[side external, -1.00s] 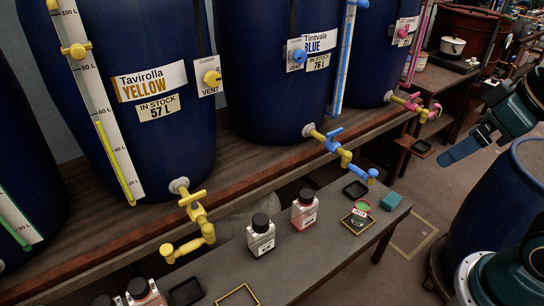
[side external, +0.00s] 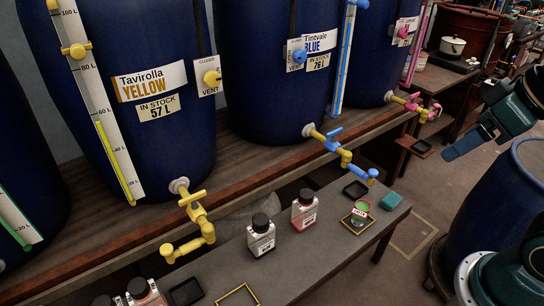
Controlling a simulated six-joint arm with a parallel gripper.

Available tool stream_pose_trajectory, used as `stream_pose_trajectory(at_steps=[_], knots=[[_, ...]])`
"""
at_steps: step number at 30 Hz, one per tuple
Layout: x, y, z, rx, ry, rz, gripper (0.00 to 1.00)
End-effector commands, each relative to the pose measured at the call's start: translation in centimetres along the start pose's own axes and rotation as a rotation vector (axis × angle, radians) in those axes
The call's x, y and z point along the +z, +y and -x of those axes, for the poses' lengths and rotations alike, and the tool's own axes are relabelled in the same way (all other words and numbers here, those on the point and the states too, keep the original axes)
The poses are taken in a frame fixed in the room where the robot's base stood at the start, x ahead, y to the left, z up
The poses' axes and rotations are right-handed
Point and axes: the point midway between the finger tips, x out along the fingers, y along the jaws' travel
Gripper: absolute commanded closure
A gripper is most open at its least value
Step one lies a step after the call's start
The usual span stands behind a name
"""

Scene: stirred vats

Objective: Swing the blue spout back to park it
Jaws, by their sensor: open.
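The blue spout (side external: 361,172) is the end of the yellow and blue tap pipe on the blue-labelled Tintvale vat (side external: 270,85). It reaches out to the right over the front bench's back edge, with its tip near a black tray. The blue tap handle (side external: 333,133) sits behind it, nearer the vat. My gripper (side external: 462,146) is at the right, in the air and clearly apart from the spout. It is open and holds nothing visible. One blue finger shows plainly; the other is hard to make out.
A blue drum (side external: 490,215) stands at the right. Open space lies between gripper and spout.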

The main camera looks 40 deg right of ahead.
Motion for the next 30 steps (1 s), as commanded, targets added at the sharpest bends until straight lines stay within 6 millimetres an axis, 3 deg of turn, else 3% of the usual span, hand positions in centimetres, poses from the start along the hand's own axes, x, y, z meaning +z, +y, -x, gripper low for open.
stream_pose_trajectory(at_steps=[1, 3, 14, 23, 30], knots=[[-0.2, 0.1, 0.0, 0.002, -0.002, -0.001, 0.43], [-0.7, 0.2, -0.1, 0.005, -0.008, -0.001, 0.55], [-6.0, 1.8, -1.9, 0.041, -0.067, 0.0, 0.55], [-11.1, 4.0, -5.3, 0.077, -0.131, 0.003, 0.55], [-14.6, 6.1, -9.2, 0.102, -0.183, 0.007, 0.55]])
